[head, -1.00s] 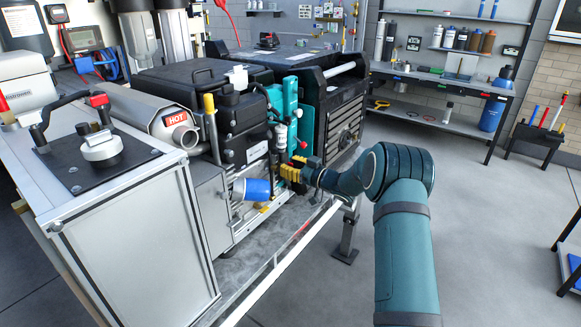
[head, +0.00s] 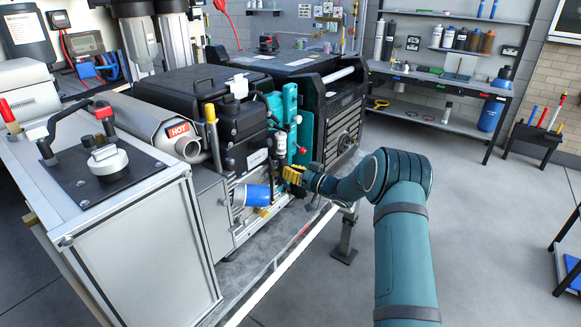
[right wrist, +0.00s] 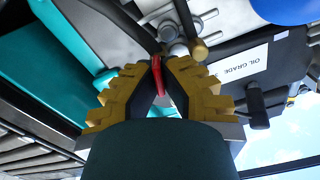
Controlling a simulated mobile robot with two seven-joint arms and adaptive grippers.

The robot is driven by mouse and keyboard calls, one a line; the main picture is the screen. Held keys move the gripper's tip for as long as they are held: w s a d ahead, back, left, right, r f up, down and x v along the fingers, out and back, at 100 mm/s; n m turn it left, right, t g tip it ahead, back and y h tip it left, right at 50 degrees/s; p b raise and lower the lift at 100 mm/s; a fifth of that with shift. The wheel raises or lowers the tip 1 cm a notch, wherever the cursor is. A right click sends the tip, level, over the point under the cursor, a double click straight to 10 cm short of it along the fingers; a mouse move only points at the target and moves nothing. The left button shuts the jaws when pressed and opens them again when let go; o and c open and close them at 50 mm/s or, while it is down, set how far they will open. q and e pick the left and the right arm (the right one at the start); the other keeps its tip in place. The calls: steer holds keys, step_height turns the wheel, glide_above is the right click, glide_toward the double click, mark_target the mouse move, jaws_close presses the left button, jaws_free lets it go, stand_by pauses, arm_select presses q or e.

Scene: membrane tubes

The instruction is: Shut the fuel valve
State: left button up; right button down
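A slim red lever (right wrist: 157,75), which looks like the fuel valve's handle, shows in the right wrist view beside a metal fitting (right wrist: 178,48) on the underside of the engine unit. My right gripper (right wrist: 161,66) has its yellow-and-black fingers drawn together with the lever between the tips. In the head view the right gripper (head: 289,173) is at the front side of the engine unit (head: 230,115), below its teal part (head: 291,115). The fingers partly hide the valve there. My left gripper is not in view.
A grey pipe marked HOT (head: 188,148) is farther left. A metal cabinet (head: 140,245) stands at the front left. The floor (head: 480,240) on the right is clear.

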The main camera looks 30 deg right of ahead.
steer(key=shift+r+m+p, duration=0.15)
steer(key=shift+m+p, duration=0.5)
steer(key=shift+m, duration=0.35)
steer(key=m+p, duration=0.2)
steer(key=m, duration=0.2)
steer(key=shift+d, duration=0.15)
steer(key=m+p, duration=0.1)
steer(key=m, duration=0.3)
steer(key=shift+w+p, duration=0.1)
steer(key=shift+p, duration=0.3)
steer(key=m, duration=0.2)
steer(key=m+p, duration=0.1)
steer(key=m, duration=0.1)
steer(key=shift+f, duration=0.3)
steer(key=shift+m, duration=0.3)
steer(key=c, duration=1.1)
jaws_free()
steer(key=shift+f, duration=0.1)
